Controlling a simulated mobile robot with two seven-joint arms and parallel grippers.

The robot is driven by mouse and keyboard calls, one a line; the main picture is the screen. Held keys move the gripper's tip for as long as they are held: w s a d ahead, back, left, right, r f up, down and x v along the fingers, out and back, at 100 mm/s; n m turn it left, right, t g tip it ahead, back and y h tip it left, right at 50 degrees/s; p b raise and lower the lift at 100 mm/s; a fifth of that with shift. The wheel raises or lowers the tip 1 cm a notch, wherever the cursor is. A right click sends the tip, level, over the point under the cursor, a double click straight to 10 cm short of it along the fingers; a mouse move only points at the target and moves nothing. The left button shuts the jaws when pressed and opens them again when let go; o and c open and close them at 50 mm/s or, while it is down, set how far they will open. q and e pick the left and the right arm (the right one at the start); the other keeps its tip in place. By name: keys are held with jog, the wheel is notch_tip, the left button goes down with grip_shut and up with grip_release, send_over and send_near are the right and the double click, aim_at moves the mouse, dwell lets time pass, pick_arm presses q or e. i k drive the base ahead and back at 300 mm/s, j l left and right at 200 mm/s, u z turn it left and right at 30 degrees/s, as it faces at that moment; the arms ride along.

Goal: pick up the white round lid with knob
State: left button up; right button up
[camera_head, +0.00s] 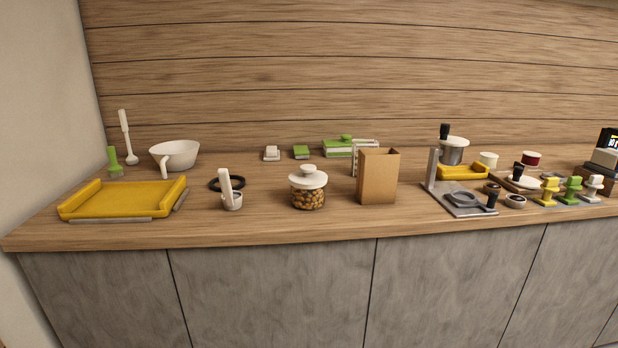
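The white round lid with a knob (308,178) sits on top of a clear jar (308,199) filled with brown nuts or similar pieces. The jar stands upright near the front middle of the wooden counter. The lid's knob points up, and nothing covers it. Neither of my grippers shows in the head view.
A brown box (377,177) stands close to the right of the jar. A white-handled cup (231,199) and a black ring (227,183) are to its left. A yellow tray (122,199) lies farther left. The counter (290,232) is bare in front of the jar.

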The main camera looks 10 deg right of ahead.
aim_at(308, 175)
jog(key=i+z, duration=0.35)
jog(key=i, duration=0.6)
